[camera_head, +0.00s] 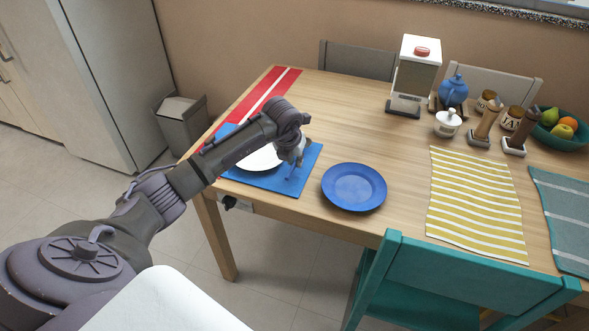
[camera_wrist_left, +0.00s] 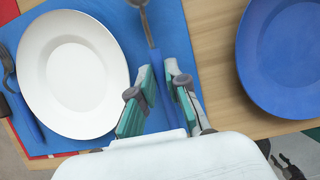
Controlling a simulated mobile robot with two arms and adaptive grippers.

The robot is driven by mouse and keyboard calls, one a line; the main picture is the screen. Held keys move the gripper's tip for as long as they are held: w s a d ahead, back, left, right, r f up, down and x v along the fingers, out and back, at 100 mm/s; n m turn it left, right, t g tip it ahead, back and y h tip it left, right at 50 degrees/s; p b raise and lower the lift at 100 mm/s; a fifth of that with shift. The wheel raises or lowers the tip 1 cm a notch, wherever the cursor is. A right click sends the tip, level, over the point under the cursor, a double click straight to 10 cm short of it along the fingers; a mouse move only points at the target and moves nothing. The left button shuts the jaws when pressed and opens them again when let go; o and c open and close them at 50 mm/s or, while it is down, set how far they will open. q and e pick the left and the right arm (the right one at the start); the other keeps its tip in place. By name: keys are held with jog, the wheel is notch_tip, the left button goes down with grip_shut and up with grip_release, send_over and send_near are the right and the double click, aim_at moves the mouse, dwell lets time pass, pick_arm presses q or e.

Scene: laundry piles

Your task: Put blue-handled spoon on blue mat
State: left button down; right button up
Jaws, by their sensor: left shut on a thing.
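The blue-handled spoon (camera_wrist_left: 152,32) is in the left wrist view, its metal upper part pointing to the top edge and its blue handle between my fingers. My left gripper (camera_wrist_left: 160,78) is shut on that handle. In the head view my left gripper (camera_head: 293,158) is over the right part of the blue mat (camera_head: 297,181), right of the white plate. The mat also shows in the left wrist view (camera_wrist_left: 205,40), beneath the spoon. I cannot tell whether the spoon touches the mat. My right gripper is not in view.
A white plate (camera_wrist_left: 78,75) lies on the mat, with a blue-handled utensil (camera_wrist_left: 27,118) at its left. A blue plate (camera_head: 354,187) lies right of the mat on the wooden table (camera_head: 375,142). A yellow striped cloth (camera_head: 475,205) and teal chair (camera_head: 450,275) are farther right.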

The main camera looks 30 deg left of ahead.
pick_arm(q)
notch_tip(320, 180, down, 2)
jog(key=shift+f+b, duration=0.1)
jog(key=shift+b, duration=0.25)
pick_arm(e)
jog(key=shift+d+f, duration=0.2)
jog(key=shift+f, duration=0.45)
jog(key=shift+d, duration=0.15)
pick_arm(q)
jog(key=c, duration=1.2)
grip_release()
jog(key=shift+o, duration=0.2)
jog(key=shift+r, duration=0.3)
jog(key=v, duration=1.1)
jog(key=shift+s+r, duration=0.2)
jog(key=shift+r, duration=0.15)
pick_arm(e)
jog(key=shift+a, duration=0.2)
